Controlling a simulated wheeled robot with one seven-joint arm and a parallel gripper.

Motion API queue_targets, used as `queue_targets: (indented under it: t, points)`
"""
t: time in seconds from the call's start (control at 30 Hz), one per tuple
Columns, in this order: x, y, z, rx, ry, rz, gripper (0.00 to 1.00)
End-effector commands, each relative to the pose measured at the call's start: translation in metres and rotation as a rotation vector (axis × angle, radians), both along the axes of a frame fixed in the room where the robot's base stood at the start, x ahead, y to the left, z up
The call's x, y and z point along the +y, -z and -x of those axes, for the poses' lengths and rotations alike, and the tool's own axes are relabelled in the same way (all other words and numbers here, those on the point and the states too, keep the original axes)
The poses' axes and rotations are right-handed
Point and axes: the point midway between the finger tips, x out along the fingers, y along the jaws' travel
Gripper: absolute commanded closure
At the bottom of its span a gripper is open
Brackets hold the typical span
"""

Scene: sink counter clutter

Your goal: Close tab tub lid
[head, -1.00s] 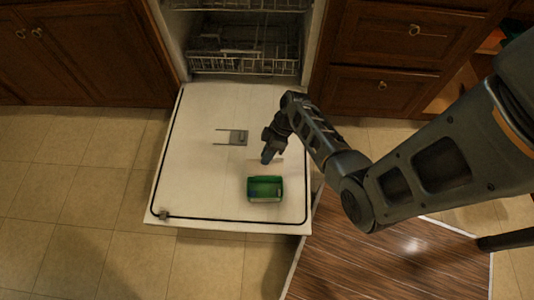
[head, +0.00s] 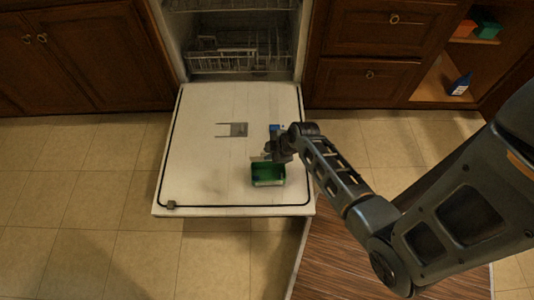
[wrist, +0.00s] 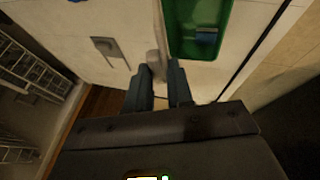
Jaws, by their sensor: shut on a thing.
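The green tub (head: 268,182) sits on the open dishwasher door, towards its front right. Its inside shows from above, so the tub is open. In the wrist view the tub (wrist: 228,28) is at the top, with a blue patch on its inside. My gripper (head: 274,156) is low over the door at the tub's back edge. In the wrist view my gripper (wrist: 160,72) has its two fingers close together with a pale, thin piece between them, which looks like the tub lid (wrist: 154,64). The lid's full outline and its hinge are hard to make out.
The dishwasher door (head: 205,185) lies flat, with a grey latch plate (head: 238,129) behind the tub. The dish rack (head: 240,57) is inside. Wooden cabinets flank it. An open shelf at right holds a blue bottle (head: 461,84). The door's left half is clear.

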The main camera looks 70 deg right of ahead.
Motion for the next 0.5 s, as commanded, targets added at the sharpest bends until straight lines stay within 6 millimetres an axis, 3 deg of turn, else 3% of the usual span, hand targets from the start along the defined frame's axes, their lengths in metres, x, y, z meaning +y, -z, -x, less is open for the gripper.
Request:
queue_targets:
  t: [0.5]
  points:
    - [0.038,0.028,0.017,-0.194,-0.002,0.447,1.0]
